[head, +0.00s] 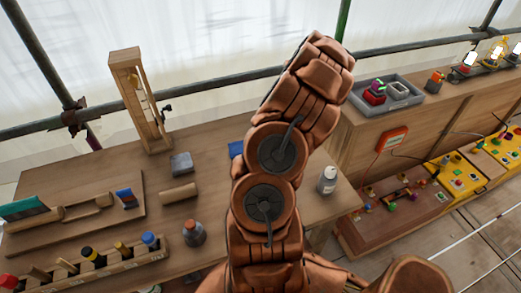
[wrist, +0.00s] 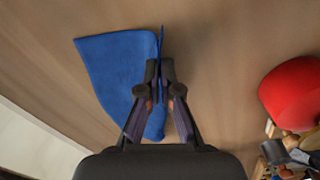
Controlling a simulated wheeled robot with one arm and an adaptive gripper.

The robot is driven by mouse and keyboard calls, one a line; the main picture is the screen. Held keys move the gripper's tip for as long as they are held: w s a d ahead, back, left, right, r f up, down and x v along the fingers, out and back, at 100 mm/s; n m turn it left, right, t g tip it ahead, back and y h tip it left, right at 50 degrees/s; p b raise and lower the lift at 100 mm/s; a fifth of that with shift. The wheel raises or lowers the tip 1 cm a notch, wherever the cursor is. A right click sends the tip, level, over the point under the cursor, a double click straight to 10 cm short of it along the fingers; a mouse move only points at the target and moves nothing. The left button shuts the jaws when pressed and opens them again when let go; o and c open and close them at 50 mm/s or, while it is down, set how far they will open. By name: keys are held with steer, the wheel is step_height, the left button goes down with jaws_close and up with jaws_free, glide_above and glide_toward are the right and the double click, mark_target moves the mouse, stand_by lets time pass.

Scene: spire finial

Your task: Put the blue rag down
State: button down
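The blue rag (wrist: 112,70) shows in the wrist view against a brown wooden surface, spread out to the left of my gripper. My gripper (wrist: 160,82) is shut on a thin upright fold of the rag, which stands out beyond the fingertips. Part of the rag shows beneath the left finger. I cannot tell whether the rag touches the wood. In the head view only a small blue patch of the rag (head: 236,149) shows beside my arm above the workbench (head: 225,200); my arm hides the gripper.
A wooden frame (head: 140,100) rises behind. A red rounded object (wrist: 294,93) is at right in the wrist view.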

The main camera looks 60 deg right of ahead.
steer(key=shift+s+d+f, duration=0.1)
steer(key=shift+s+f, duration=1.05)
steer(key=shift+s, duration=0.15)
steer(key=c, duration=0.9)
jaws_free()
steer(key=shift+r, duration=0.1)
steer(key=shift+s+r+b, duration=0.25)
steer(key=shift+r, duration=0.35)
steer(key=shift+s+r+b, duration=0.25)
steer(key=shift+r, duration=0.35)
steer(key=s+r, duration=0.1)
steer(key=r, duration=0.1)
steer(key=s+r, duration=0.1)
steer(key=r, duration=0.2)
steer(key=s+r, duration=0.1)
steer(key=r, duration=0.1)
steer(key=shift+s+d+r, duration=0.1)
steer(key=shift+r, duration=0.1)
